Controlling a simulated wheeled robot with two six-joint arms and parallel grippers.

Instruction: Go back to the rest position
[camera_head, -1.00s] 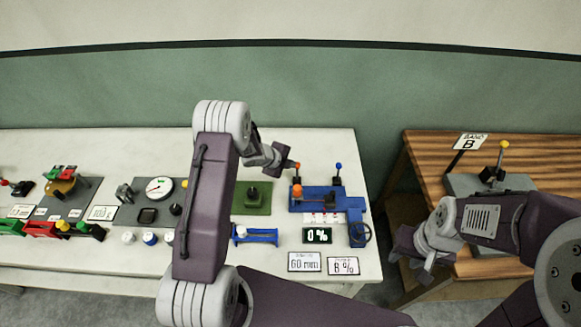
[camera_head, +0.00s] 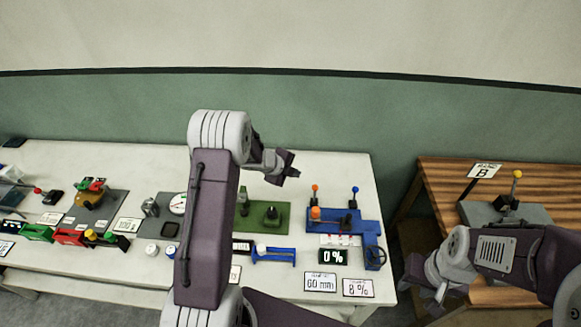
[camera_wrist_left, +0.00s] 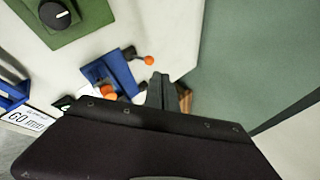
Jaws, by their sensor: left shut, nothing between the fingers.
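My left gripper (camera_head: 287,167) is shut and empty, held above the back part of the white table. It points right, to the left of the blue lever device (camera_head: 347,224), and touches nothing that I can see. In the left wrist view the fingers (camera_wrist_left: 160,88) show as one dark closed shape, with the blue device (camera_wrist_left: 108,72) beyond them to the left. My right gripper (camera_head: 426,278) hangs in front of the wooden table's left edge. Its fingers are too small and overlapped to tell whether they are open.
The wooden table (camera_head: 440,185) bears a grey device with a yellow-tipped lever and sign B (camera_head: 484,171). A green wall (camera_head: 330,115) stands behind.

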